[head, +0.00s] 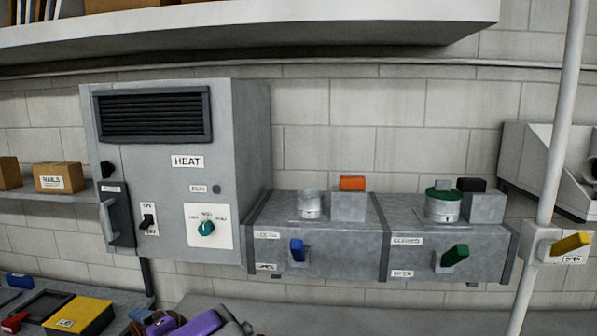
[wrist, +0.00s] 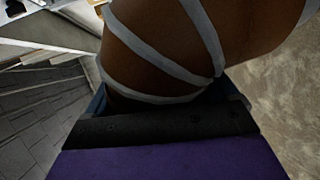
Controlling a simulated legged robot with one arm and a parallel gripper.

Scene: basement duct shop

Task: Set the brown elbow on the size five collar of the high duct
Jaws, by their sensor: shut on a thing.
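The brown elbow (wrist: 165,60) with pale grey bands fills the upper middle of the wrist view. My gripper (wrist: 160,105), purple with a black pad, is shut on it. In the head view, my gripper (head: 178,324) is low at the bottom edge, below and left of the duct; the elbow there is mostly hidden or cut off. The high grey duct (head: 340,244) runs along the wall right of the heater. On its top stand a plain silver collar (head: 311,205) and a silver collar with a green band (head: 444,207). Their size marks are too small to read.
The duct has a blue lever (head: 297,250) and a green lever (head: 455,255) in front. Orange (head: 352,183) and black (head: 471,184) blocks stand beside the collars. A white pole (head: 561,120) rises at right. A shelf (head: 250,30) overhangs above. A yellow box (head: 80,315) sits lower left.

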